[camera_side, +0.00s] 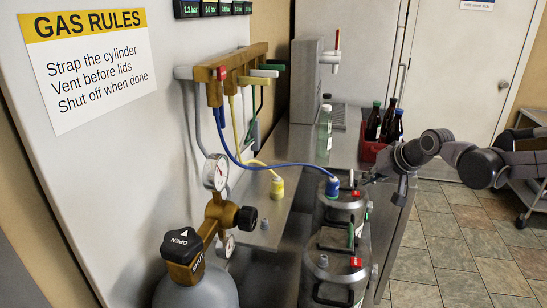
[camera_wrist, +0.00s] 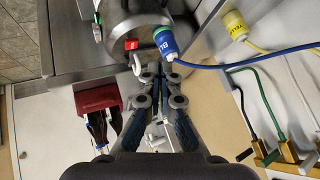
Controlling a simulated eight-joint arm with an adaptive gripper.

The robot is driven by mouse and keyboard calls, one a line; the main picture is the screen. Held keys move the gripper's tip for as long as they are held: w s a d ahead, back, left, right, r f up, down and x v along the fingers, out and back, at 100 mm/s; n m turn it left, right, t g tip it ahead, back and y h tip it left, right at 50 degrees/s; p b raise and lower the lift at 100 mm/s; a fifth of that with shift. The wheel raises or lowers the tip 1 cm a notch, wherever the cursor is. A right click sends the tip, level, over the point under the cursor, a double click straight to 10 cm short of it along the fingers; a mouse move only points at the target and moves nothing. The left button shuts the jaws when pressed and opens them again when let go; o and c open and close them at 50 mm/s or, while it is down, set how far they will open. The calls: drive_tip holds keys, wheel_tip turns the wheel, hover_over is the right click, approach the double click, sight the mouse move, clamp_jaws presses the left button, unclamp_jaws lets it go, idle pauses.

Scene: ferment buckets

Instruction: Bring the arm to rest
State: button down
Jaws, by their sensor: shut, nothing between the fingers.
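My gripper (camera_side: 368,179) is in the side view at the right of the rear steel keg (camera_side: 347,214), close to its top. In the wrist view my gripper (camera_wrist: 160,72) points at the top of that keg (camera_wrist: 112,20), its fingers together with nothing between them. A blue connector (camera_side: 333,188) with a blue hose sits on this keg; it also shows in the wrist view (camera_wrist: 163,40), just beyond the fingertips. A red tab (camera_wrist: 131,44) and a small white hook are beside it. I cannot tell whether the fingertips touch anything.
A second keg (camera_side: 325,268) stands in front. A red crate (camera_side: 370,151) of dark bottles and a clear bottle (camera_side: 325,130) stand behind. A yellow connector (camera_side: 277,186) is left, below the hose manifold (camera_side: 230,72). A gas cylinder (camera_side: 200,292) is front left.

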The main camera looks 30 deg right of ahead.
drive_tip(key=s+a+f+n, duration=0.1)
drive_tip(key=s+a+n, duration=0.2)
drive_tip(key=s, duration=0.5)
drive_tip(key=s+a+f+n+g, duration=0.1)
drive_tip(key=s+a+n, duration=0.3)
drive_tip(key=s, duration=0.3)
drive_tip(key=shift+s+a+f+y, duration=0.2)
drive_tip(key=shift+s+a+y, duration=0.05)
drive_tip(key=shift+s+y, duration=0.15)
drive_tip(key=shift+w, duration=0.1)
idle(0.6)
wheel_tip(320, 180, up, 4)
drive_tip(key=m+t+h, duration=0.1)
drive_tip(key=m+t, duration=0.1)
drive_tip(key=m, duration=0.9)
hover_over(358, 194)
drive_tip(key=shift+f, duration=0.1)
drive_tip(key=shift+f, duration=4.45)
